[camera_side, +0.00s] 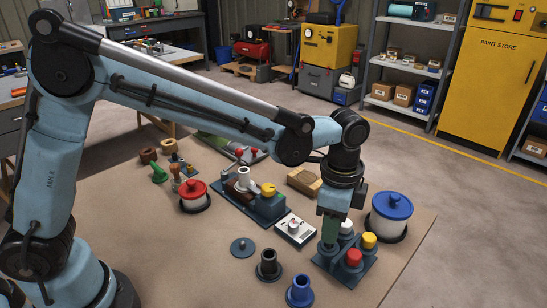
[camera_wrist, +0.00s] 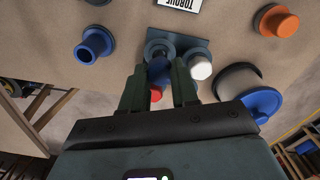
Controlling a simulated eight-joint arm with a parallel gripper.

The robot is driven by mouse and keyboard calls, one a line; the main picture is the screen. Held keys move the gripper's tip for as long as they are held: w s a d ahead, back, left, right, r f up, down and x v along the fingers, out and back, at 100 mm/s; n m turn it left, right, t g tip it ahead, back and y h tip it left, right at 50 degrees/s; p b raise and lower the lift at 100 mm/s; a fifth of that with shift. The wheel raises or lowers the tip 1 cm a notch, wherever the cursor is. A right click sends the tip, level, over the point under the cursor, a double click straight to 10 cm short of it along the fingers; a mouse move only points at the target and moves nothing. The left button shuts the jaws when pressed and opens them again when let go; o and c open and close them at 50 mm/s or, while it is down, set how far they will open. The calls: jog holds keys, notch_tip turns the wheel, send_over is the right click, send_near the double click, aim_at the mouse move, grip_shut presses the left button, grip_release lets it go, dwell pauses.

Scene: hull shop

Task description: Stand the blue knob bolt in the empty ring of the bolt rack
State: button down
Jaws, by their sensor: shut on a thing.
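My gripper (camera_wrist: 160,80) is shut on the blue knob bolt (camera_wrist: 158,70), with one green finger on each side of its knob. In the side view my gripper (camera_side: 330,236) is low over the left part of the bolt rack (camera_side: 337,271), and its fingers hide the blue bolt. In the wrist view a dark ring of the rack (camera_wrist: 192,44) shows just beyond the blue knob. I cannot tell whether the bolt's foot is inside this ring. White (camera_side: 347,227), yellow (camera_side: 369,241) and red (camera_side: 354,258) knob bolts stand in the rack close by.
A blue-lidded pot (camera_side: 391,208) stands behind the rack to the right. A white card (camera_side: 295,230) lies to the left. A black flanged tube (camera_side: 268,267) and a blue one (camera_side: 300,292) stand in front. The brown tabletop (camera_side: 390,268) is bare right of the rack.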

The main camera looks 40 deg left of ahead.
jog(key=shift+f, duration=0.7)
jog(key=shift+f, duration=0.6)
dwell(0.9)
jog(key=c, duration=1.1)
grip_release()
jog(key=shift+r, duration=0.1)
jog(key=shift+r, duration=5.45)
jog(key=shift+a, duration=0.1)
